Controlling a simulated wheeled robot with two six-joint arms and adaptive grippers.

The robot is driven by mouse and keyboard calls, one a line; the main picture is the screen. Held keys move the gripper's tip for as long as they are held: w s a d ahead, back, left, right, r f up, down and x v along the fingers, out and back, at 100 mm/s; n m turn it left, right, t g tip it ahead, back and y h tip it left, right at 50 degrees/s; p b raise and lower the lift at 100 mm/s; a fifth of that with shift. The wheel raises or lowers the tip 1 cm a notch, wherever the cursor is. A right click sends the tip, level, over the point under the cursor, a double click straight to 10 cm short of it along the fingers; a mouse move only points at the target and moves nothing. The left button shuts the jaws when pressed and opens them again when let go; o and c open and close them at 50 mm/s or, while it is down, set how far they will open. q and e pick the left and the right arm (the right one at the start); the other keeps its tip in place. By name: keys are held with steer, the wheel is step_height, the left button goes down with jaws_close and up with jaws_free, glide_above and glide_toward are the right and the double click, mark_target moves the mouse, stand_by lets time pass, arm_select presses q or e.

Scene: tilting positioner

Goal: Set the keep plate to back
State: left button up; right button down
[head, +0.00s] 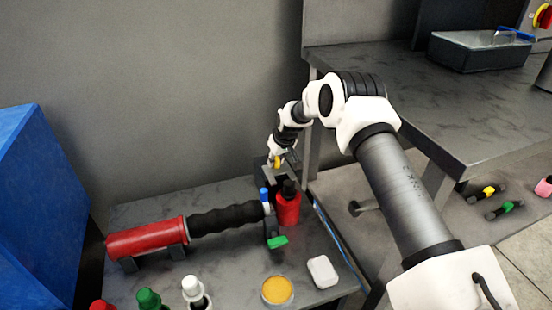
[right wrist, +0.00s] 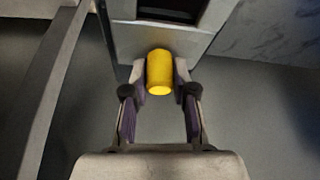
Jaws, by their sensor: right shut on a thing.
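A yellow knob (right wrist: 160,75) sits between the fingers of my right gripper (right wrist: 160,82) in the right wrist view. My right gripper is shut on it, one finger on each side. Behind the knob is a grey plate-like part (right wrist: 150,42) with a dark slot above. I cannot tell for certain whether this is the keep plate. In the head view, my right gripper (head: 280,156) is at the back of the low bench, and the yellow knob (head: 278,162) shows small beneath it. My left gripper is not in view.
A red bottle (head: 288,209) stands just in front of the gripper. A red cylinder (head: 147,238) with a black ribbed sleeve lies to the left. A yellow-topped tin (head: 277,290) and a white block (head: 322,272) are in front. A higher grey table (head: 455,110) rises at right.

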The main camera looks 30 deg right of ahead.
steer(key=c, duration=0.9)
jaws_free()
steer(key=shift+w, duration=0.15)
steer(key=v, duration=1.2)
steer(key=shift+d, duration=0.1)
